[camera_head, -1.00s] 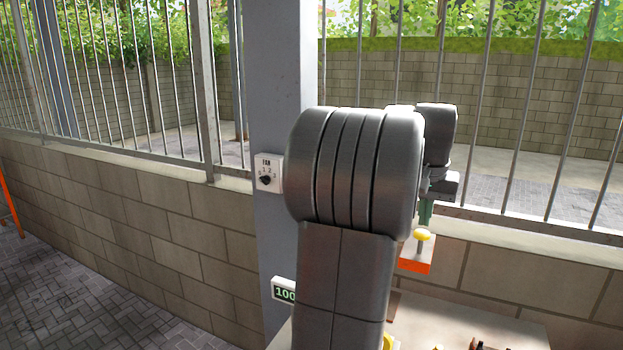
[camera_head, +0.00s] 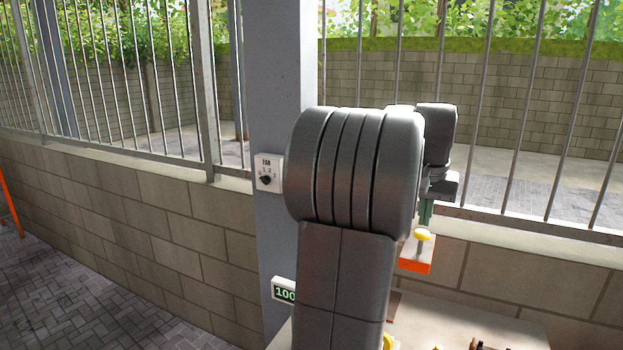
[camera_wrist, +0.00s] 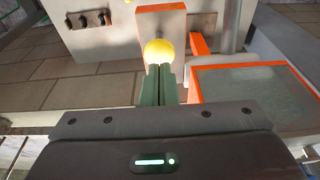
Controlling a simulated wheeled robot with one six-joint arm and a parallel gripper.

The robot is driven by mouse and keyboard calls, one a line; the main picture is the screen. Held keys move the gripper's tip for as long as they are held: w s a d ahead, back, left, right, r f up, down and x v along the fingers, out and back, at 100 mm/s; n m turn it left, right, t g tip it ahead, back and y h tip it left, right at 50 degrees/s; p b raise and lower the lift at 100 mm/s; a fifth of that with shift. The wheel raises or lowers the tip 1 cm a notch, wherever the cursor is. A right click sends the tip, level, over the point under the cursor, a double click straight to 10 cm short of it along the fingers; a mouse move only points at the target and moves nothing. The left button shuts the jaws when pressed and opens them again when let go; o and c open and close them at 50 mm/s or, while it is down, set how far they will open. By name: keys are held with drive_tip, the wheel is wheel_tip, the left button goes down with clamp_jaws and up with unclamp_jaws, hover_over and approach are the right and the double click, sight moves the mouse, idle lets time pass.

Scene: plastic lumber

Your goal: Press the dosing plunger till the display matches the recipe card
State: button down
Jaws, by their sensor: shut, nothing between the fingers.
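The plunger has a yellow ball knob (camera_head: 422,235) on a short stem, standing on a white and orange block (camera_head: 416,265) by the wall. In the wrist view the knob (camera_wrist: 159,51) is just beyond the fingertips. My gripper (camera_head: 426,222) has green fingers, pressed together and empty, pointing down right above the knob. In the wrist view the closed fingertips (camera_wrist: 160,69) overlap the knob's near edge; I cannot tell whether they touch it. A display (camera_head: 284,292) with green digits reads 100, its right side cut off by my arm. I cannot make out a recipe card.
A fan dial (camera_head: 269,174) is mounted on the grey pillar (camera_head: 279,70). A pale tabletop (camera_head: 450,320) holds several small items, partly hidden by my arm. In the wrist view, a box with black knobs (camera_wrist: 90,19) and an orange-edged panel (camera_wrist: 250,88) flank the plunger.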

sight(422, 232)
drive_tip(key=shift+f, duration=0.1)
drive_tip(key=shift+f+b, duration=1)
drive_tip(key=shift+f, duration=0.6)
drive_tip(key=shift+r+p, duration=2.7)
drive_tip(key=shift+r, duration=0.15)
